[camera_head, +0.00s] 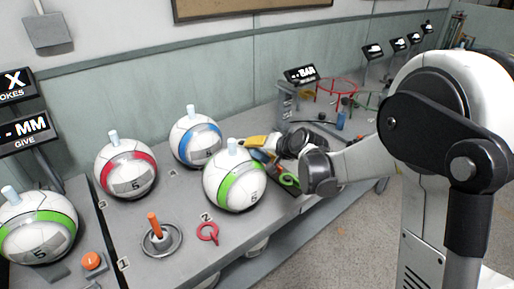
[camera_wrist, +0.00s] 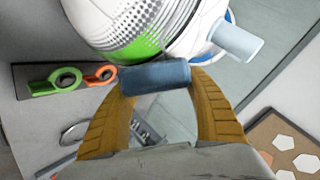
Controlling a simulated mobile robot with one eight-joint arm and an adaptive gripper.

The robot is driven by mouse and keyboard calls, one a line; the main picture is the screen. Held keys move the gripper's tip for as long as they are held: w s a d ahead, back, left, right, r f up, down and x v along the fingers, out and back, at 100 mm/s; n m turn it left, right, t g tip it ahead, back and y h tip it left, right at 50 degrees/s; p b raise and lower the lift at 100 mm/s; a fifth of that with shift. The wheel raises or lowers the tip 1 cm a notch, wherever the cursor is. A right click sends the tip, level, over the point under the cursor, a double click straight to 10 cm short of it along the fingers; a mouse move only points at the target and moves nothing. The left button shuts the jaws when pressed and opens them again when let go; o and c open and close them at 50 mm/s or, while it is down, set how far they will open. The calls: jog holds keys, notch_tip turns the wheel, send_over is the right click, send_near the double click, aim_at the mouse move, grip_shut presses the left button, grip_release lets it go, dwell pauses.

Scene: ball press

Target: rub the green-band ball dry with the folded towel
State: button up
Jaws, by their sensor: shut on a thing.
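A white ball with a green band (camera_head: 232,180) stands on the bench in the middle of the head view, a pale plug on its top. In the wrist view the ball (camera_wrist: 135,28) fills the top, just beyond my gripper. A second green-band ball (camera_head: 38,226) stands at the far left. My gripper (camera_head: 256,148), with yellow fingers, is at the right upper side of the middle ball. In the wrist view my gripper (camera_wrist: 157,80) is shut on the folded blue-grey towel (camera_wrist: 155,74). The towel lies right by the ball's surface; I cannot tell whether they touch.
A red-band ball (camera_head: 126,168) and a blue-band ball (camera_head: 197,140) stand left of and behind the middle ball. An orange peg in a round dish (camera_head: 160,240) and a red ring tool (camera_head: 208,233) lie in front. Green and orange ring tools (camera_wrist: 66,80) lie near my gripper.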

jog(key=shift+s+d, duration=0.1)
jog(key=shift+s, duration=0.2)
jog(key=shift+w+a, duration=0.3)
jog(key=shift+w, duration=0.4)
jog(key=shift+w+a, duration=0.3)
jog(key=shift+w, duration=0.4)
jog(key=shift+s+d, duration=0.35)
jog(key=shift+s, duration=0.35)
jog(key=shift+s+d, duration=0.3)
jog(key=shift+s, duration=0.4)
jog(key=shift+r, duration=0.1)
jog(key=d+r+p, duration=0.1)
jog(key=w+d+r+p, duration=0.1)
jog(key=d+r+p, duration=0.1)
jog(key=r, duration=0.1)
jog(key=shift+w+d+r, duration=0.1)
jog(key=shift+w+d, duration=0.25)
